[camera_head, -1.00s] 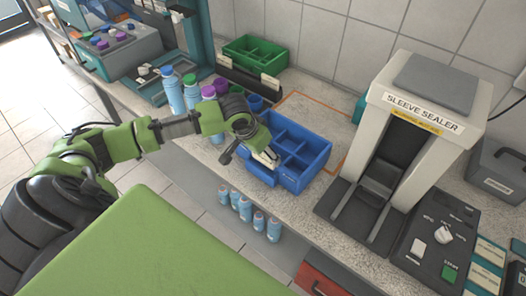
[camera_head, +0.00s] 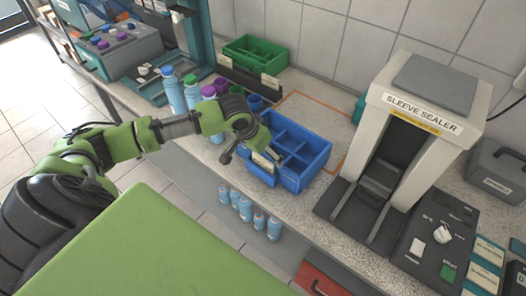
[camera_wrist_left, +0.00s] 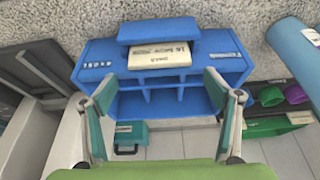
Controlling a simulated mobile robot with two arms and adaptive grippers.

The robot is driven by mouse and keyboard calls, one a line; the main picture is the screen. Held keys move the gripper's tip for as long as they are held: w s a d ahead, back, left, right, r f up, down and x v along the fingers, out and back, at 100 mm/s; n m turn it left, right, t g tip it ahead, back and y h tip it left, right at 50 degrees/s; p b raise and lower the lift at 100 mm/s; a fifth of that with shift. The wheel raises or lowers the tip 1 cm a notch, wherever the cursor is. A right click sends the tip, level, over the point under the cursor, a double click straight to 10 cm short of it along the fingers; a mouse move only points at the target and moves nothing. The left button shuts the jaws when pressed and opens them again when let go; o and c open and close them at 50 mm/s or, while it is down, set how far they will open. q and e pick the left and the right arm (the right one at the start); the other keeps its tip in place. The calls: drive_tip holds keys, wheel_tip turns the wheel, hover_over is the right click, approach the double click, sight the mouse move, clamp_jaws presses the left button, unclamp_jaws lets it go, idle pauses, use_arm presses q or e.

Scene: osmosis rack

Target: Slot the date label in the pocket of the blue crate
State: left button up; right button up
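The blue crate (camera_head: 305,162) with open compartments stands on the counter's front part; it fills the middle of the left wrist view (camera_wrist_left: 100,68). Its pocket (camera_wrist_left: 158,29) is on the front wall. The cream date label (camera_wrist_left: 160,55) with dark print sits at the pocket, its lower part hidden behind the pocket's front; its printed face shows. The label also shows at the crate's front in the head view (camera_head: 262,161). My left gripper (camera_wrist_left: 163,88) is open, its fingers spread on either side of the label and apart from it. My right gripper is out of view.
A sleeve sealer (camera_head: 405,135) stands right of the crate. Capped bottles (camera_head: 190,92) stand left of it, close to my left arm. A green crate (camera_head: 255,55) is behind. More bottles (camera_head: 245,210) stand below the counter edge.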

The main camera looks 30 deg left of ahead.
use_arm(q)
drive_tip(key=v, duration=1.2)
idle(0.3)
